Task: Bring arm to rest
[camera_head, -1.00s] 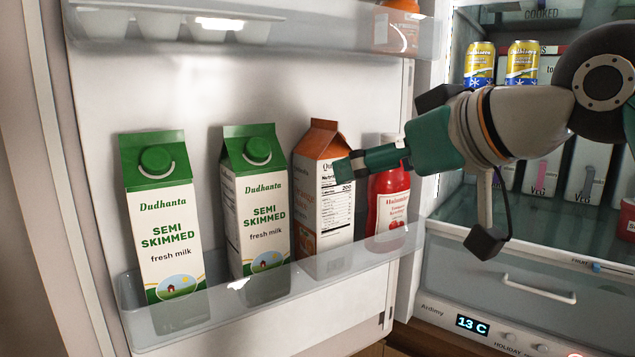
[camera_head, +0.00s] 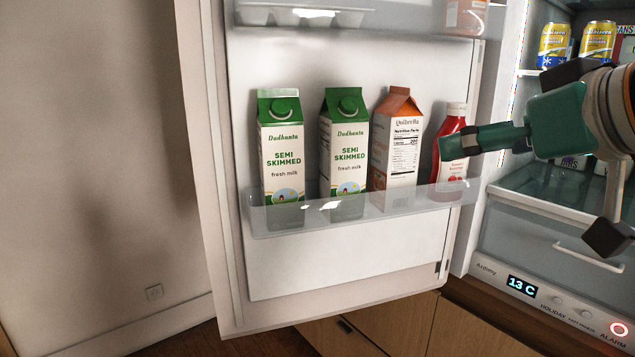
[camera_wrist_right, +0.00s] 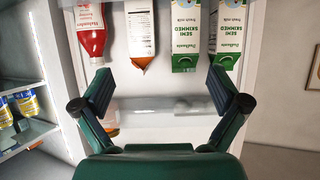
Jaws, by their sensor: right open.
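My right gripper (camera_head: 487,138) comes in from the right in the head view, in front of the open fridge door's shelf. Its tip overlaps the red sauce bottle (camera_head: 449,150) in the picture; I cannot tell the gap in depth. In the right wrist view the two fingers of the right gripper (camera_wrist_right: 160,92) are spread wide with nothing between them. Behind them show the red bottle (camera_wrist_right: 90,32), an orange-topped carton (camera_wrist_right: 140,30) and two green-and-white milk cartons (camera_wrist_right: 186,35). My left gripper is not in view.
The door shelf (camera_head: 300,218) holds two milk cartons (camera_head: 281,150), a juice carton (camera_head: 397,150) and the bottle. The fridge interior with yellow cans (camera_head: 597,40) lies to the right, above a drawer (camera_head: 560,240).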

